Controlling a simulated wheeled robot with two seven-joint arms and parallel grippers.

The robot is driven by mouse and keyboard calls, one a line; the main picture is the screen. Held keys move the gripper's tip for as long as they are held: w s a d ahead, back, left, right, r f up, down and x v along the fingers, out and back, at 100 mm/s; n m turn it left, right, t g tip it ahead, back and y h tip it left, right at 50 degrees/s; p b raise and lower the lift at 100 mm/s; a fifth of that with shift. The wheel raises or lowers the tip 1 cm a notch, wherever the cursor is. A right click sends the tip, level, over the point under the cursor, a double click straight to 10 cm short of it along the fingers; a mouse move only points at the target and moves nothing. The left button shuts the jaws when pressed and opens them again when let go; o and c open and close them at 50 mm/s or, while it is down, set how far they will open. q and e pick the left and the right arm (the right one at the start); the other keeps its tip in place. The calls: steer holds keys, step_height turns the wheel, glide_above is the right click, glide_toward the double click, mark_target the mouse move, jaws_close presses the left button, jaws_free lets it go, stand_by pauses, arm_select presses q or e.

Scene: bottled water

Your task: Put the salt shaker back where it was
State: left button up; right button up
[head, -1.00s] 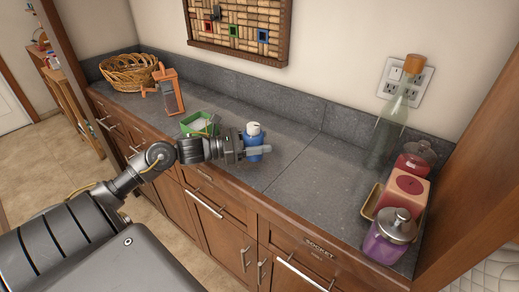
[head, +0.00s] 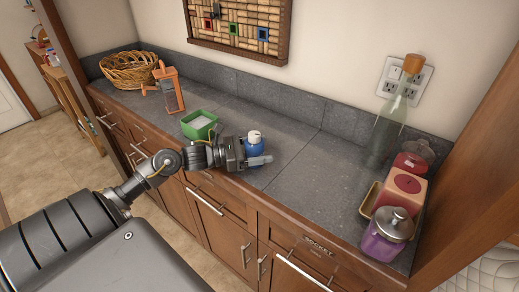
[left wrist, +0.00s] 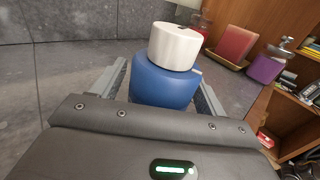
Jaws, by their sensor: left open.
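The salt shaker, blue with a white top (head: 254,137), stands upright on the grey counter near its front edge. In the left wrist view the shaker (left wrist: 165,82) is between my two fingers, close to the palm. My left gripper (head: 262,160) is open at the shaker, with its fingers on either side of it. Whether a finger touches it I cannot tell. The lower part of the shaker is hidden by the gripper. My right gripper is not in view.
A green box with white contents (head: 198,124) stands just left of the gripper. A bottle (head: 386,125) and jars (head: 388,234) stand at right. The counter between is clear.

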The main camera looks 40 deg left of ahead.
arm_select(q)
steer(key=shift+r, duration=0.1)
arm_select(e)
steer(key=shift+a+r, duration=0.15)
arm_select(q)
steer(key=b+v, duration=0.2)
steer(key=v, duration=0.5)
steer(key=shift+s+a, duration=0.15)
steer(key=shift+s, duration=0.05)
steer(key=b+v, duration=0.1)
steer(key=v, duration=0.2)
steer(key=shift+s+a, duration=0.45)
steer(key=shift+s, duration=0.05)
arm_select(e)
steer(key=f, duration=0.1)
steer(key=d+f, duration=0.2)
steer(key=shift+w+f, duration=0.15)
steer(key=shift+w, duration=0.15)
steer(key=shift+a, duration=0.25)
arm_select(q)
steer(key=shift+s, duration=0.15)
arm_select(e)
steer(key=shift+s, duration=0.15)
